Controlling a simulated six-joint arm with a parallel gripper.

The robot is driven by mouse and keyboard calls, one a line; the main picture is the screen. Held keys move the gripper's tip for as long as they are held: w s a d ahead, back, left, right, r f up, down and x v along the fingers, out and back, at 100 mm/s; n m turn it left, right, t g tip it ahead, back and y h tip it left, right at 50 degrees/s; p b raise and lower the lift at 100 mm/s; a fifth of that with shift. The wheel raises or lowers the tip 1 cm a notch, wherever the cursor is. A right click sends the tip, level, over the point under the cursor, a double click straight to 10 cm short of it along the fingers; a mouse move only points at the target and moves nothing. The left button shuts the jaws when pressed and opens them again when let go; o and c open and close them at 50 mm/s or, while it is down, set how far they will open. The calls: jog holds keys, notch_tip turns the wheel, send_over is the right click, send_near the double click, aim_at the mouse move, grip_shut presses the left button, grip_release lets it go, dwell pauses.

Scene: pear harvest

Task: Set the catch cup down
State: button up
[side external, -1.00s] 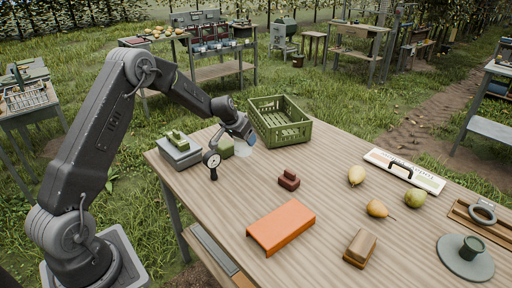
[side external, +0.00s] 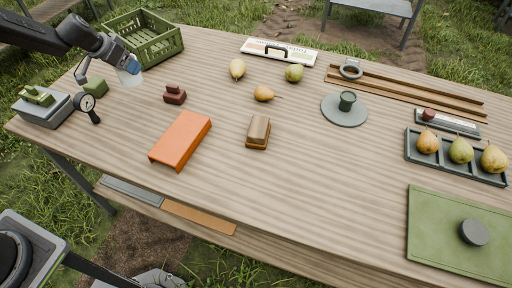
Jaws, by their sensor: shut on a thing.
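My gripper (side external: 125,62) is at the upper left of the table, shut on a pale, translucent cup (side external: 130,77), which I take to be the catch cup. The cup hangs below the blue-grey fingers, roughly upright, over the table's far left part. I cannot tell whether its bottom touches the wood. The fingers hide its upper part.
An orange bracket (side external: 181,139) and pears (side external: 237,68) lie farther right. Bare wood lies between them.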

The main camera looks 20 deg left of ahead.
jog(key=s+d+m+g+h, duration=0.25)
jog(key=d+m, duration=0.25)
jog(key=d, duration=0.7)
jog(key=s+d+m+g+h, duration=0.1)
jog(key=s+d+m, duration=0.25)
jog(key=d, duration=0.95)
jog(key=s+d+m+g+h, duration=0.1)
jog(key=s+d+m, duration=0.3)
jog(key=d, duration=0.8)
jog(key=shift+m, duration=0.55)
jog(key=shift+s+d+f, duration=0.2)
jog(key=shift+d+f, duration=1.55)
jog(key=shift+d, duration=0.15)
jog(key=shift+s+d+f, duration=0.15)
jog(key=shift+d+f, duration=1.65)
jog(key=shift+d, duration=0.15)
jog(key=shift+s+d+f, duration=0.2)
jog(key=shift+d+f, duration=1.55)
jog(key=shift+d, duration=0.15)
jog(key=o, duration=0.4)
jog(key=shift+f, duration=0.15)
jog(key=o, duration=0.5)
